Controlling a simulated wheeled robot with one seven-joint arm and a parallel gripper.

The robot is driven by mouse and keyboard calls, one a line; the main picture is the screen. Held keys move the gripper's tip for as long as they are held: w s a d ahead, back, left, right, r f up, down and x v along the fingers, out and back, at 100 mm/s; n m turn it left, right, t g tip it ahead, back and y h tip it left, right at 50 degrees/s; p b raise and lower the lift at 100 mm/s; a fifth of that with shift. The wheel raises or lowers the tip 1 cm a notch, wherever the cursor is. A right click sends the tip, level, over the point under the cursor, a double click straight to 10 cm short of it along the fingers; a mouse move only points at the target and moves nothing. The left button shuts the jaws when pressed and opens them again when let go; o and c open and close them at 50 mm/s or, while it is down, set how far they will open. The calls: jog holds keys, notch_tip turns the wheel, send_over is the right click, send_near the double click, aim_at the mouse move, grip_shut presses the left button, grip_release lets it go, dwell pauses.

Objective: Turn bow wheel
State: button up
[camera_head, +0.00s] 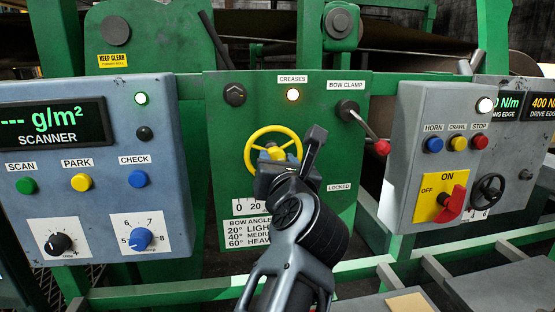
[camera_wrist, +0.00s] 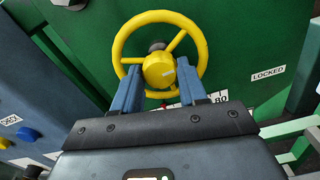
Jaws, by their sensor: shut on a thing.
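The yellow bow wheel (camera_head: 250,150) is mounted on the green panel in the middle, below the lit CREASES lamp. It has a round rim, spokes and a thick hub. In the wrist view the bow wheel (camera_wrist: 197,35) fills the top centre. My gripper (camera_head: 268,170) is at the wheel's lower part, partly covered by my own arm. In the wrist view my gripper (camera_wrist: 165,85) has its two blue fingers on either side of the yellow hub, closed on it. A number scale (camera_head: 243,206) under the wheel shows 0 and 20; my wrist hides the rest.
The bow clamp lever (camera_head: 365,130) with a red knob is right of the wheel, slanting toward LOCKED. A scanner box (camera_head: 80,180) stands at left. A grey box (camera_head: 430,150) with HORN, CRAWL and STOP buttons stands at right. Green rails run below.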

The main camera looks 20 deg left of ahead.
jog(key=shift+f+m, duration=0.15)
jog(key=shift+m, duration=0.15)
dwell(0.4)
jog(key=o, duration=1.1)
jog(key=shift+c, duration=0.2)
jog(key=b+v, duration=0.1)
jog(key=v, duration=0.6)
jog(key=shift+s+d, duration=0.25)
jog(key=shift+s, duration=0.1)
